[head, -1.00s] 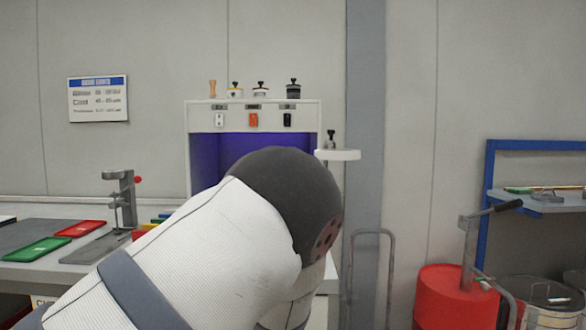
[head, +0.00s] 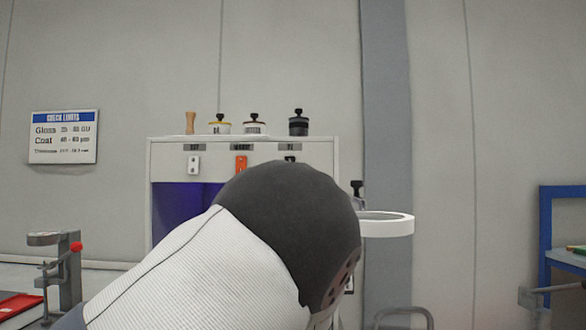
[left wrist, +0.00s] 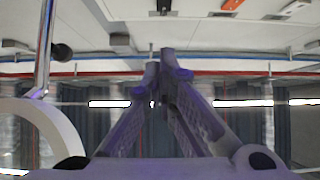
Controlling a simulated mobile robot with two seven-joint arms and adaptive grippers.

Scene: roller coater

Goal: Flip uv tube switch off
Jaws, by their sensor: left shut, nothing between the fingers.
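A white cabinet (head: 325,150) with a violet-lit opening stands ahead. In the left wrist view, the black (left wrist: 163,6), orange (left wrist: 232,4) and white (left wrist: 295,7) switches sit at the top edge. My left gripper (left wrist: 163,62) is shut and empty, tinted violet, apart from the switches in the picture. My arm hides it in the head view.
A jar (head: 298,122), two lidded pots and a wooden piece (head: 190,122) stand on the cabinet top. A white ring (head: 385,224) juts out at its right. A grey stand (head: 66,262) is at left, a blue rack (head: 546,240) at right.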

